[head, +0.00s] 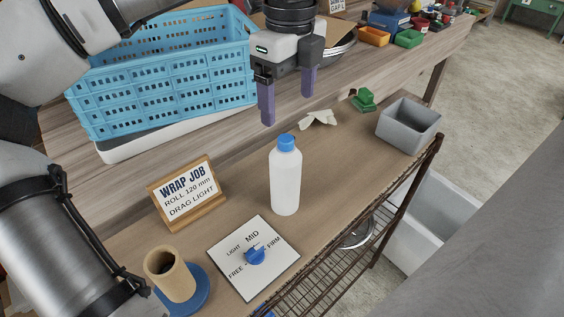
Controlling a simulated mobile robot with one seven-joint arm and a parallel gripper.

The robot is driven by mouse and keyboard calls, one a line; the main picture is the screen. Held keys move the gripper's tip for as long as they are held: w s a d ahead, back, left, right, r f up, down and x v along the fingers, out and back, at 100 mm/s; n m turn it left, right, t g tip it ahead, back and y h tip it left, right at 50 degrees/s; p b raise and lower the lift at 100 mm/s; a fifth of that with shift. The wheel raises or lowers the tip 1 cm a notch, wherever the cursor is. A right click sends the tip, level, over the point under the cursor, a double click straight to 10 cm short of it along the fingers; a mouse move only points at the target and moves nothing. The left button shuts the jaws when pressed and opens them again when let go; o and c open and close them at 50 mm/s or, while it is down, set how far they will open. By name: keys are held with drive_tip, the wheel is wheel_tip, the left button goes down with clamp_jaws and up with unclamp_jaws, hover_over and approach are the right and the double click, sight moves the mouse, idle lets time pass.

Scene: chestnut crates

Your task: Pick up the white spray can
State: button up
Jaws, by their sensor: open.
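A white cylindrical bottle or can (286,182) with a blue cap stands upright on the brown shelf (330,170) near the middle of the head view. Its front carries no visible label, and no spray nozzle can be made out. My gripper (287,104) hangs above and slightly behind it in the picture, with two purple fingers pointing down. The fingers are spread apart with nothing between them. They do not appear to touch the bottle.
A wrap job sign (186,193), a dial plate (253,257) and a cardboard roll on a blue base (170,276) stand left and in front. A grey bin (408,125), green object (363,100) and crumpled pale piece (318,119) lie right. A blue crate (165,75) is behind.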

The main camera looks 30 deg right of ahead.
sight(288, 139)
drive_tip(key=shift+w+f, duration=0.1)
drive_tip(key=shift+f, duration=0.25)
drive_tip(key=f, duration=0.3)
drive_tip(key=f+p, duration=0.1)
drive_tip(key=f, duration=0.3)
drive_tip(key=shift+s+a+f+p, duration=0.1)
drive_tip(key=shift+s+f+p, duration=0.1)
drive_tip(key=shift+f+p, duration=0.1)
drive_tip(key=shift+w+a+f+p, duration=0.1)
drive_tip(key=shift+f+p, duration=0.5)
drive_tip(key=shift+f, duration=0.75)
drive_tip(key=shift+w+f+p, duration=0.1)
drive_tip(key=shift+f+p, duration=0.5)
drive_tip(key=shift+f, duration=0.7)
drive_tip(key=c, duration=1.7)
